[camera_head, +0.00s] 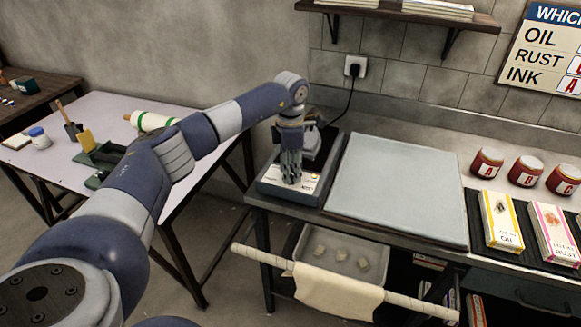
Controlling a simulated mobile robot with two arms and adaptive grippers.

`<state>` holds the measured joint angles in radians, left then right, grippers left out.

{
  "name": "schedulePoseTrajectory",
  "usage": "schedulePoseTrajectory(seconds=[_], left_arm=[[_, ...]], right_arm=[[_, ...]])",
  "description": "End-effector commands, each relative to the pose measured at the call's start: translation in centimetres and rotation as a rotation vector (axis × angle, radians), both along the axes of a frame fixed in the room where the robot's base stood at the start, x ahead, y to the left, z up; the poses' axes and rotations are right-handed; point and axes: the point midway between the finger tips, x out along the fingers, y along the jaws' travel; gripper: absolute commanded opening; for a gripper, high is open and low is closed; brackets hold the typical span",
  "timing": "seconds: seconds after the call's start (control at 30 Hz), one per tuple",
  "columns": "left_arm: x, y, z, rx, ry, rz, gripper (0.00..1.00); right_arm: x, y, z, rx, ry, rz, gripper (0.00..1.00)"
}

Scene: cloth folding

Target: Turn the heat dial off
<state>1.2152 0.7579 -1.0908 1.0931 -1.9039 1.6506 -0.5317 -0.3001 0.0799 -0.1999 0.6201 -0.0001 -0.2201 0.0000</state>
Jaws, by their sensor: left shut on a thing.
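My left gripper (291,180) reaches straight down onto the front panel of a grey heating unit (272,187) at the left end of the workbench. Its fingers are closed on the heat dial there; the fingers hide the dial, so its pointer and setting cannot be read. White labels with small print show beside the fingertips. My right gripper is not in view.
A pale flat board (397,190) lies right of the unit. Red jars (526,171) and labelled boxes (501,221) stand farther right. A cord runs to a wall socket (355,66). A cloth (338,291) hangs on the front rail. A side table (110,115) is left.

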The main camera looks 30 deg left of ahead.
Motion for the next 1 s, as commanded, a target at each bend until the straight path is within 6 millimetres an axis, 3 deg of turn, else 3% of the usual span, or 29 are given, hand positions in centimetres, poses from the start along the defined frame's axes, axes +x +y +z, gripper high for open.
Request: schedulePoseTrajectory(seconds=[1.0], left_arm=[[0.0, 0.0, 0.1, 0.001, -0.001, 0.967, 0.08]], right_arm=[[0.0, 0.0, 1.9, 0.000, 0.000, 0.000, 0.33]])
